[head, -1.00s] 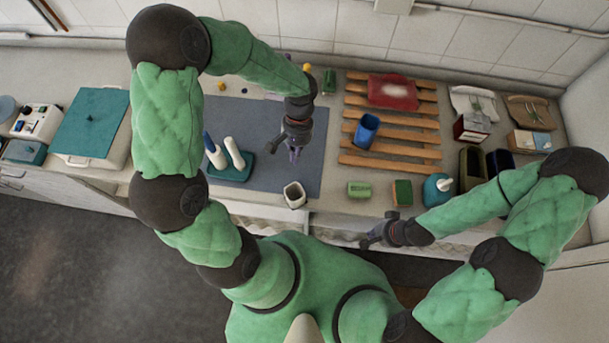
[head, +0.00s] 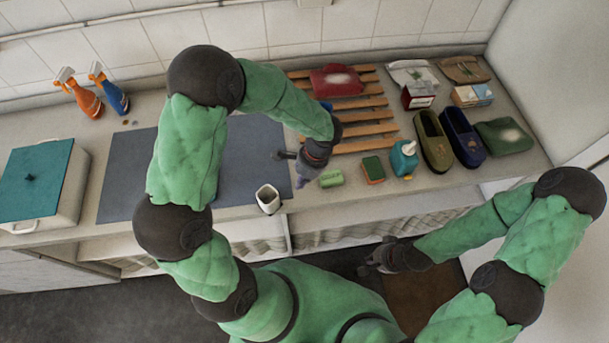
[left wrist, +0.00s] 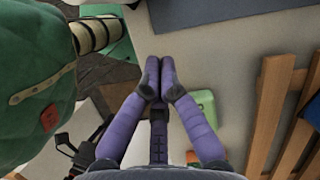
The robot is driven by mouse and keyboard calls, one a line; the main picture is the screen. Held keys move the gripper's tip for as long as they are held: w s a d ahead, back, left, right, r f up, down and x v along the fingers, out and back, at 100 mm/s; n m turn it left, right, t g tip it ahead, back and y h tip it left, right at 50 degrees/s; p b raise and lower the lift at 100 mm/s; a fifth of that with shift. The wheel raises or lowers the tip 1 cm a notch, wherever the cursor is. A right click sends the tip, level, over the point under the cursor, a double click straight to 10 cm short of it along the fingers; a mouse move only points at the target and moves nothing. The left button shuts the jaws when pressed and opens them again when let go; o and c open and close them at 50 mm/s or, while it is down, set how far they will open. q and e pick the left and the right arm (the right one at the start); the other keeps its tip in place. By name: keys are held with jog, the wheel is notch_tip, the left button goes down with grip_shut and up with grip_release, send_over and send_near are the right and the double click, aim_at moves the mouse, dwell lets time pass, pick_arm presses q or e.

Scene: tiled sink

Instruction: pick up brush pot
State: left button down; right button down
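A white, open-topped square pot (head: 268,198), which looks like the brush pot, stands upright at the counter's front edge, by the blue-grey mat's front right corner. My left gripper (head: 301,178) hangs over the counter just right of the pot, apart from it. In the left wrist view its purple fingers (left wrist: 158,75) are together with nothing between them. A blue cup on the wooden slats is mostly hidden behind my left arm. My right gripper (head: 370,262) is low in front of the counter, away from the pot; its fingers are too small to read.
A green soap bar (head: 331,178), a sponge (head: 373,169) and a teal soap bottle (head: 404,159) stand right of my left gripper. Wooden slats (head: 365,129) lie behind. The blue-grey mat (head: 125,185) has bare room at left. A teal-lidded box (head: 40,180) is far left.

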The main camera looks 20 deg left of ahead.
aim_at(280, 194)
pick_arm(q)
jog(key=x, duration=0.3)
jog(key=shift+s+a+f, duration=0.1)
jog(key=shift+f, duration=0.2)
jog(key=shift+s+a+r, duration=0.1)
jog(key=shift+s+a, duration=1.25)
jog(key=shift+a, duration=0.05)
jog(key=shift+s+a+b, duration=0.4)
jog(key=shift+s+a, duration=0.4)
jog(key=shift+w+d, duration=0.15)
